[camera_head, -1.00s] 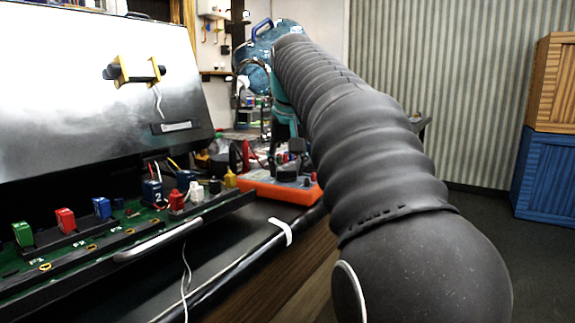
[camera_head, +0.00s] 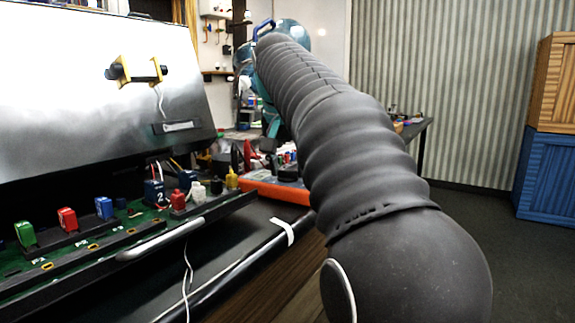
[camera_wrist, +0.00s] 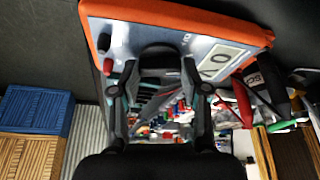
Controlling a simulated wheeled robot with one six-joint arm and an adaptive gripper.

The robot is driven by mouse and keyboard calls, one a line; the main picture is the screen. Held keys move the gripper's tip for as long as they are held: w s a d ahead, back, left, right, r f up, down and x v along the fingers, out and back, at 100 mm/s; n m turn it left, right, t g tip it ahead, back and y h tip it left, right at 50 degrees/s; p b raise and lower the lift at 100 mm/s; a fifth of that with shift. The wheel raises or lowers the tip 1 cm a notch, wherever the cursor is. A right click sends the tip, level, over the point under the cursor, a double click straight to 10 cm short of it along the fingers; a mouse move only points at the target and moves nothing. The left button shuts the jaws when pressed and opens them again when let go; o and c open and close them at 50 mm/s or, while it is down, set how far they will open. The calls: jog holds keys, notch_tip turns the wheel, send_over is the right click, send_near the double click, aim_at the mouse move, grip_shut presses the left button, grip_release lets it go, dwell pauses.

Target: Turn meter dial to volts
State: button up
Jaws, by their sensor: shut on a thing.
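The meter (camera_wrist: 180,14) has an orange rim and a grey face, and its display (camera_wrist: 220,62) shows what looks like a 0. Its dark round dial (camera_wrist: 160,54) sits between the fingers of my gripper (camera_wrist: 160,76), which is shut on it. The dial's pointer and the setting it marks cannot be read. In the head view the meter's orange edge (camera_head: 275,192) lies on the bench past the open case, partly hidden behind my arm. My fingertips do not show clearly there.
Red (camera_wrist: 243,103) and black (camera_wrist: 264,82) probe handles stand close beside the meter in the wrist view. The open brewer case (camera_head: 90,85) with a green board and colored parts is at left. Crates (camera_head: 545,175) stand at far right, with open floor before them.

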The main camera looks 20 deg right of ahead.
jog(key=o, duration=1.1)
jog(key=shift+o, duration=0.2)
jog(key=v, duration=1.2)
jog(key=shift+w, duration=0.1)
